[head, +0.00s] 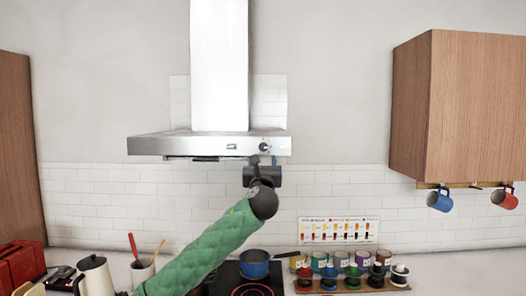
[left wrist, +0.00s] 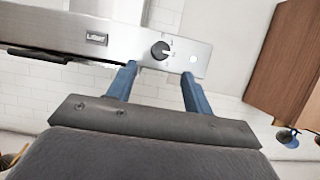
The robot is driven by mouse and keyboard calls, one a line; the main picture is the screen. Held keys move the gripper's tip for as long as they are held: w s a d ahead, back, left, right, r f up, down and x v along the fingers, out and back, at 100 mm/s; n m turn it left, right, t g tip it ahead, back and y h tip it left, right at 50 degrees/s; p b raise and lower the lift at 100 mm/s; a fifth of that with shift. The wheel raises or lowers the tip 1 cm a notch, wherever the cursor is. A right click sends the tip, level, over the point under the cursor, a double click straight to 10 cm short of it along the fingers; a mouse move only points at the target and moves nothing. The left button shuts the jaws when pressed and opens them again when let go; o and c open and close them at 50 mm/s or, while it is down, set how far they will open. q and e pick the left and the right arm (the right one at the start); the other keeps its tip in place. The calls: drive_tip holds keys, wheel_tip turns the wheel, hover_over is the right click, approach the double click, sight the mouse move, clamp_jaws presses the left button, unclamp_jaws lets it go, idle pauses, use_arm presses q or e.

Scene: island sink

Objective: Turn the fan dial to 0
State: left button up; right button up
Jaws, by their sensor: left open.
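The fan dial (head: 265,147) is a small black knob on the right part of the steel range hood's front edge. In the left wrist view the dial (left wrist: 160,50) shows round and dark with a pale pointer mark; its number scale is too small to read. My left gripper (head: 264,161) is just below the dial, pointing up at the hood. I cannot tell whether a finger touches the hood. My right gripper is not in view.
A wooden cabinet (head: 455,110) with hanging mugs is at right. Below are a blue pot (head: 254,268) on the hob and a rack of jars (head: 345,285). Wall space right of the hood is clear.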

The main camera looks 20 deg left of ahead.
sight(263, 149)
use_arm(q)
drive_tip(key=p+x, duration=0.2)
drive_tip(key=x, duration=0.3)
drive_tip(key=shift+s+r+p, duration=0.1)
drive_tip(key=shift+p, duration=0.3)
drive_tip(key=shift+p+x, duration=0.4)
drive_tip(key=shift+x, duration=0.55)
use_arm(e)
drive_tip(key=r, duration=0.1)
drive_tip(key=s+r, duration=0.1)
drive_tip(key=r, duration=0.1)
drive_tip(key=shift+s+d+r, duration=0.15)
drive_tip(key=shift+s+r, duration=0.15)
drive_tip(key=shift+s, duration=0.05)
use_arm(q)
drive_tip(key=shift+c, duration=0.2)
drive_tip(key=c, duration=0.9)
drive_tip(key=shift+f, duration=0.2)
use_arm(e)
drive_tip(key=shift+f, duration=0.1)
